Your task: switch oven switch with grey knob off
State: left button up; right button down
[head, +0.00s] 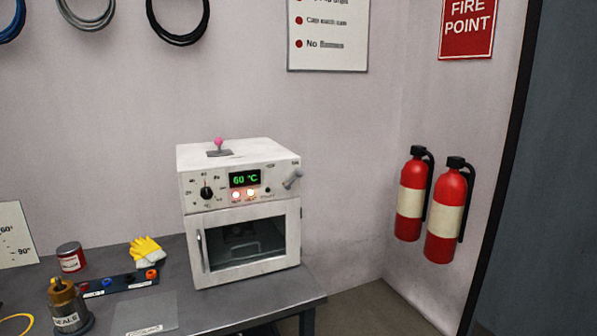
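The white oven (241,212) stands on the right end of the grey workbench, its glass door shut. Its panel has a lit green display (244,179) reading 60 °C, two lit indicator lamps below it and a black dial (207,193) on the left. A grey-knobbed switch lever (292,179) sticks out at the panel's right side, tilted up to the right. A pink-knobbed lever (219,144) stands on the oven's top. Neither of my grippers is in the head view.
The workbench (215,308) also holds a red tin (71,257), yellow gloves (146,250), a dark rack (118,284) and a labelled bottle (68,308). Two red fire extinguishers (447,212) hang on the wall to the right. The floor between bench and extinguishers is clear.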

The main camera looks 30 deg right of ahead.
aim_at(300, 173)
jog(key=i+l, duration=0.2)
jog(key=i+l+u, duration=0.1)
jog(key=l, duration=0.3)
jog(key=i+l+u, duration=0.1)
jog(key=i+l, duration=0.25)
jog(key=l, duration=0.3)
